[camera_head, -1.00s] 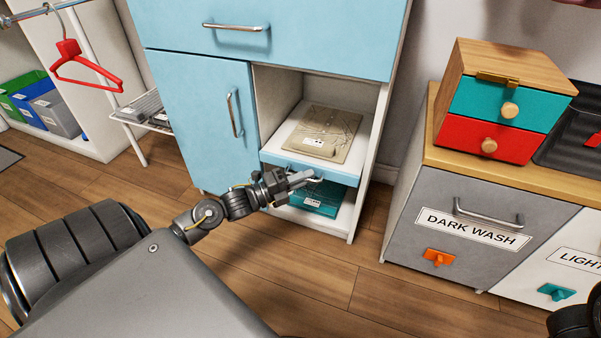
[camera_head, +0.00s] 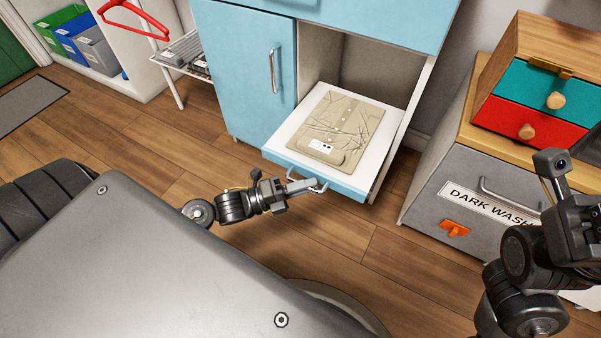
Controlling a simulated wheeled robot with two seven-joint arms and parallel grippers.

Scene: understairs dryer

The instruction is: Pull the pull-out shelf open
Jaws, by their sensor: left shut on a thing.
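The pull-out shelf (camera_head: 288,138) is a white board with a light blue front edge, in the lower open bay of the blue cabinet. It sticks well out of the cabinet toward me. My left gripper (camera_head: 305,186) is shut on the shelf's metal handle (camera_head: 321,187) at the middle of the blue front. My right gripper (camera_head: 572,190) is raised at the right edge of the view, apart from the shelf; its jaws do not show clearly.
The blue cabinet door (camera_head: 243,75) left of the bay is closed. A grey "DARK WASH" bin front (camera_head: 470,190) stands at the right, with a small teal and red drawer box (camera_head: 540,90) on top. Wooden floor (camera_head: 130,140) is free in front of the cabinet.

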